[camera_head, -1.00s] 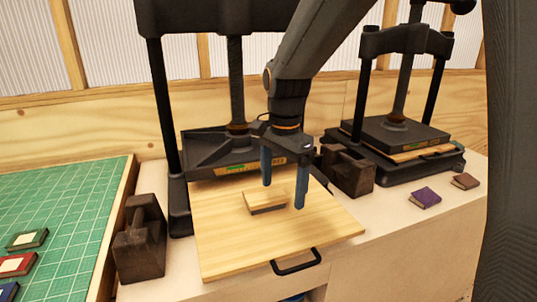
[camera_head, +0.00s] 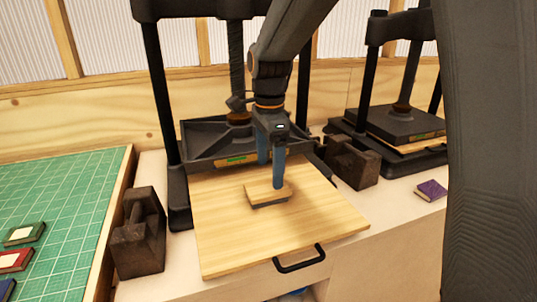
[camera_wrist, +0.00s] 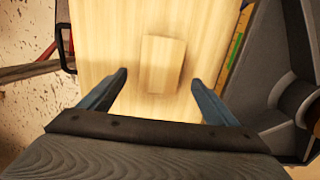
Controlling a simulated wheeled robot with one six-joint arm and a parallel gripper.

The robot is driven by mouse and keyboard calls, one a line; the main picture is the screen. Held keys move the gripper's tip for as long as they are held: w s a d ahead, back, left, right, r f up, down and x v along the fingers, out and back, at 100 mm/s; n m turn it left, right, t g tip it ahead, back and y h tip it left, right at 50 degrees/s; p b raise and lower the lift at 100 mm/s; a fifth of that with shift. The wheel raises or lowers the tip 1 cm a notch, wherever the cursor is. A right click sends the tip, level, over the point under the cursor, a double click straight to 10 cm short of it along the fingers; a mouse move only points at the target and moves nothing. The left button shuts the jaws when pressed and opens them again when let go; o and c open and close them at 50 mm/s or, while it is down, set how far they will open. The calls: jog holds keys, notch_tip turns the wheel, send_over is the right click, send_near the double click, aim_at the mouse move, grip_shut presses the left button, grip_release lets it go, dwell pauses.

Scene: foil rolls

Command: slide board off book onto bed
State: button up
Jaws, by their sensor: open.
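A small pale wooden board (camera_head: 265,190) lies flat near the middle of the larger wooden press bed (camera_head: 225,240). A thin dark edge, likely the book (camera_head: 271,206), shows under the board's front side; the rest of it is hidden. My gripper (camera_head: 270,176) is open and empty, pointing down at the back of the board in the head view. In the wrist view the board (camera_wrist: 165,62) lies ahead, between the lines of my two spread fingers, with a gap on each side. I cannot tell whether a fingertip touches it.
The black press (camera_head: 172,110) stands behind the bed, its dark platen raised. A black handle (camera_head: 300,260) sticks out at the bed's front. Dark weights stand left (camera_head: 138,240) and right (camera_head: 352,165) of the press. A green mat (camera_head: 65,200) with small books lies at left.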

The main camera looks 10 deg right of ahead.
aim_at(269, 187)
jog(key=shift+f+p, duration=0.45)
jog(key=shift+f, duration=2)
jog(key=shift+c, duration=0.5)
jog(key=c, duration=1.1)
